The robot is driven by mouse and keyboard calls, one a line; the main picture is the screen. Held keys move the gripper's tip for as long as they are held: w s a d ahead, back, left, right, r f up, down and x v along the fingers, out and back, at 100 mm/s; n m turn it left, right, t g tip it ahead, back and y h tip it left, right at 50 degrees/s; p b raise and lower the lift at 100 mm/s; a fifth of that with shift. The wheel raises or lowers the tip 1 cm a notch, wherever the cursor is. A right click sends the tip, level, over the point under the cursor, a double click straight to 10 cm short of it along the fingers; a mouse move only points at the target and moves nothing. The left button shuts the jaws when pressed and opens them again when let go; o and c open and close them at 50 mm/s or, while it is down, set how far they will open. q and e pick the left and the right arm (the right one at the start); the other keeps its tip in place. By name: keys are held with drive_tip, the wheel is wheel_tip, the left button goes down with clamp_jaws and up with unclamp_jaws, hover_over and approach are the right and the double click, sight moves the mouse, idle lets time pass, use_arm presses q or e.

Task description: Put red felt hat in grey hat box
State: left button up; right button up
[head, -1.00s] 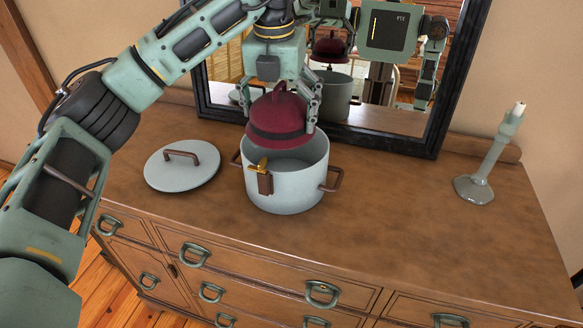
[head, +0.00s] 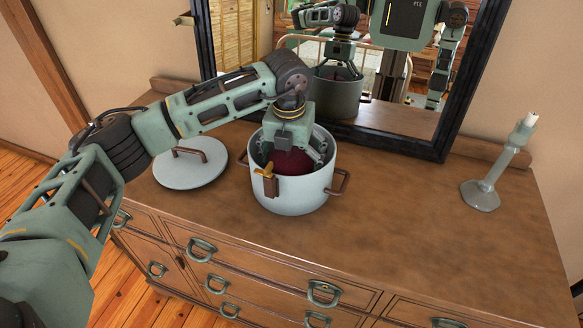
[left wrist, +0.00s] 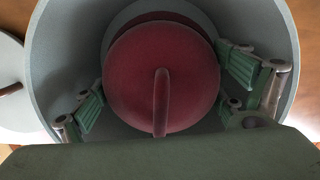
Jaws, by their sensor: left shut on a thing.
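The red felt hat (head: 292,162) is inside the grey hat box (head: 290,194), below the rim. In the left wrist view the hat (left wrist: 180,70) shows from above, crown and ridge facing the camera, inside the round wall of the box (left wrist: 60,60). My left gripper (head: 293,150) reaches down into the box and is shut on the hat, with fingers (left wrist: 165,100) at both sides of it. Whether the hat touches the box floor is hidden. My right gripper shows only as part of a reflection, too unclear to judge.
The box's grey lid (head: 190,168) lies flat on the wooden dresser (head: 400,230), left of the box. A dark-framed mirror (head: 400,148) stands behind. A candlestick (head: 483,185) stands at the right. The dresser top between box and candlestick is clear.

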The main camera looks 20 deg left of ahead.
use_arm(q)
wheel_tip(320, 180, down, 3)
drive_tip(key=shift+f+p, duration=0.15)
drive_tip(key=shift+p, duration=0.3)
drive_tip(key=shift+f, duration=0.1)
drive_tip(key=shift+f+b, duration=0.15)
drive_tip(key=shift+b, duration=0.15)
drive_tip(key=o, duration=0.9)
drive_tip(key=shift+o, duration=0.2)
